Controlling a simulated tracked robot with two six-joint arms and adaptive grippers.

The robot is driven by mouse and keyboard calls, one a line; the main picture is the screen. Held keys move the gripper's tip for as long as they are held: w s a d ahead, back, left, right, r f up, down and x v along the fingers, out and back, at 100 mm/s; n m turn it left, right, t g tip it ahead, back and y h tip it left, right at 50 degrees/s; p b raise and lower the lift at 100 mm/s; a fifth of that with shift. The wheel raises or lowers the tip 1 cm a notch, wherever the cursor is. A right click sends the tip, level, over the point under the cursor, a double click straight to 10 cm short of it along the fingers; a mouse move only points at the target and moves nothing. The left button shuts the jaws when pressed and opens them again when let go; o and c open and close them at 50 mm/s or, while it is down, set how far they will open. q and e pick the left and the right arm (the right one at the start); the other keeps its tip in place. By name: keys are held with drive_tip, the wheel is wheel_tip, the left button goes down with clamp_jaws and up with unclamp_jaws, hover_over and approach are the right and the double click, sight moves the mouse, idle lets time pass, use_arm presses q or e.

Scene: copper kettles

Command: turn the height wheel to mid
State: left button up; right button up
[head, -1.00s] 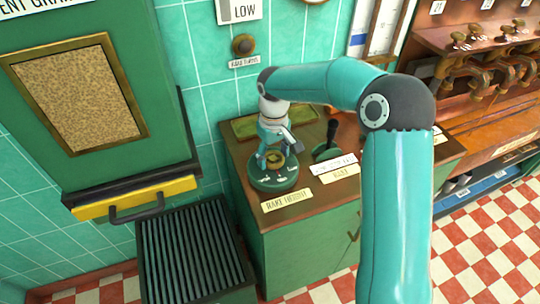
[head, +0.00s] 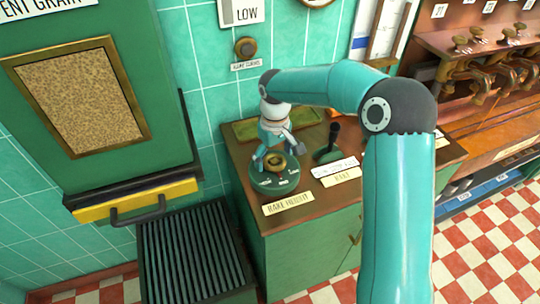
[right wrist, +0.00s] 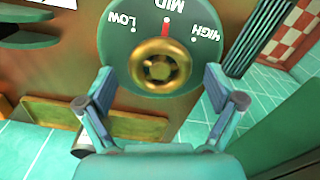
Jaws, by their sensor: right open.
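The height wheel is a brass knob (head: 276,163) on a round green dial (head: 274,184) on the cabinet top, above a label that seems to read "RAKE HEIGHT". In the right wrist view the knob (right wrist: 160,67) sits below the words LOW, MID and HIGH, and a red pointer (right wrist: 166,27) stands at MID. My right gripper (right wrist: 160,84) is open, with one finger on each side of the knob; gaps show between the fingers and the knob. In the head view the right gripper (head: 272,158) is over the dial. My left gripper is not in view.
A black lever (head: 328,146) stands right of the dial. A wall sign (head: 242,12) reads LOW, above a round brass button (head: 246,47). A slatted dark box (head: 190,255) stands left of the cabinet (head: 300,250). Brass taps (head: 485,65) are at the upper right.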

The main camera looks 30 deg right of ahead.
sight(274, 159)
drive_tip(key=shift+r, duration=0.1)
wheel_tip(274, 159, up, 12)
idle(0.5)
